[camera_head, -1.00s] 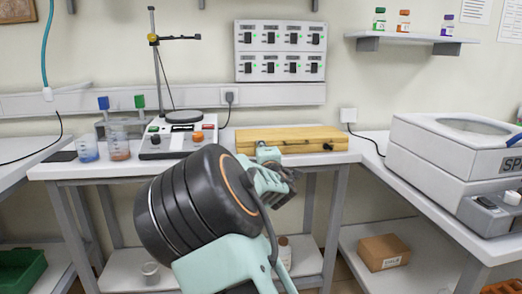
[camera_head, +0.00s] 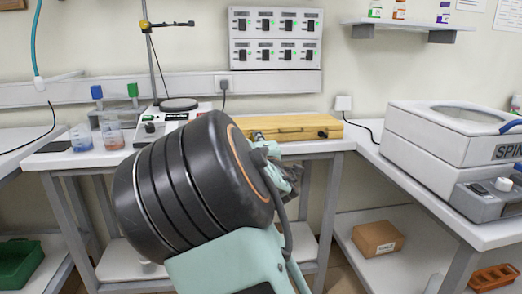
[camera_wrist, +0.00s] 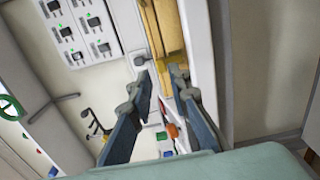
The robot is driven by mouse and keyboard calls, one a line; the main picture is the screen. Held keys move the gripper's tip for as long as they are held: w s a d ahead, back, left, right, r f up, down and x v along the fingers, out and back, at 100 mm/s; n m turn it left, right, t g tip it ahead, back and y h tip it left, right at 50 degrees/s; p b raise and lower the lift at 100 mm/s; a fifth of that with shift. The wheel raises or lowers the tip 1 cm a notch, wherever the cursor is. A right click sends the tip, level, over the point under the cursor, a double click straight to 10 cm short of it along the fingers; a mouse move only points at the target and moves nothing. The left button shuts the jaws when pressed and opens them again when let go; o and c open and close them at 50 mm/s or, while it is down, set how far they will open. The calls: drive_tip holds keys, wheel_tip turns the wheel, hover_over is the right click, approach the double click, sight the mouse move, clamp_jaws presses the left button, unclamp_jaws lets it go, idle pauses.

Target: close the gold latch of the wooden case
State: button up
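The wooden case (camera_head: 300,124) lies on the white bench against the wall, looking shut, with a small dark fitting near the right end of its front. In the wrist view the case (camera_wrist: 165,28) shows at the top, beyond the fingertips. I cannot make out the gold latch in either view. My gripper (camera_wrist: 161,76) is open, with nothing between its fingers. In the head view it is mostly hidden behind my dark wrist, in front of the bench.
Left of the case stands a device with a round plate (camera_head: 179,104) and a rod, beside two beakers (camera_head: 81,138). The large white spinner machine (camera_head: 445,145) is on the right bench. A switch panel (camera_head: 275,39) is on the wall. The bench's front edge lies near my arm.

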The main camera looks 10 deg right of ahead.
drive_tip(key=s, duration=0.7)
drive_tip(key=s+d+f+m+g, duration=0.5)
drive_tip(key=s+f+m+g, duration=0.1)
drive_tip(key=s+f+m, duration=0.3)
drive_tip(key=s+a+m+g, duration=0.25)
drive_tip(key=s+m, duration=0.25)
drive_tip(key=s, duration=0.9)
drive_tip(key=s+a+m+g, duration=0.1)
drive_tip(key=s+m+g, duration=0.3)
drive_tip(key=s, duration=1)
wheel_tip(320, 180, up, 35)
drive_tip(key=p, duration=3.5)
drive_tip(key=shift+w+p, duration=0.15)
drive_tip(key=shift+p, duration=0.25)
